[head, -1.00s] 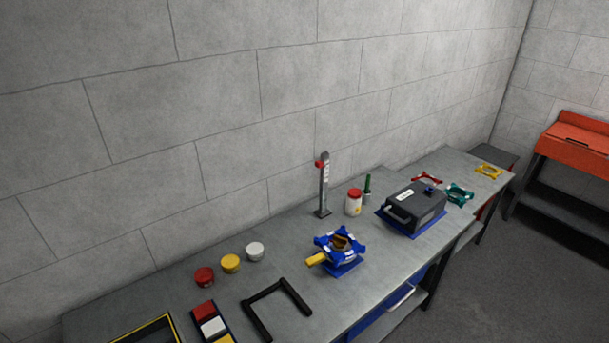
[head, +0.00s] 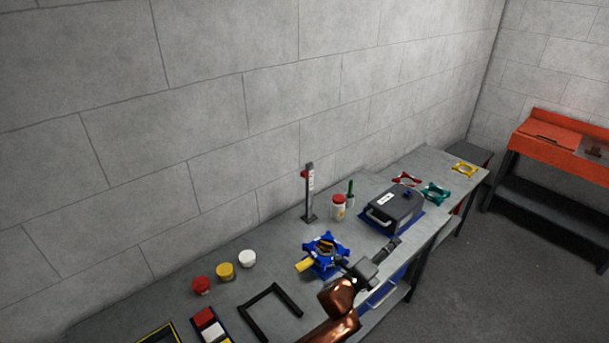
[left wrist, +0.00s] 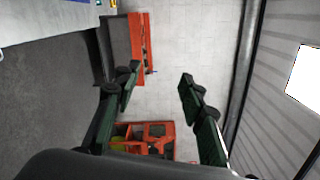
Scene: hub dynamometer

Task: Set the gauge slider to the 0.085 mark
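The gauge (head: 309,195) is a grey upright post on a small base at the back of the bench, near the wall. Its red slider (head: 304,174) sits near the top of the post, beside a pale scale. The scale marks are too small to read. My left gripper (head: 369,254) is over the bench's front edge, to the right of and nearer than the gauge, well apart from it. In the left wrist view its two dark green fingers (left wrist: 160,75) are spread with nothing between them. My right gripper is not in view.
A blue fixture (head: 325,262) with a yellow handle stands between gripper and gauge. A white jar with a red lid (head: 338,209) and a green-topped item (head: 350,194) stand right of the gauge. A dark box (head: 398,204) is farther right.

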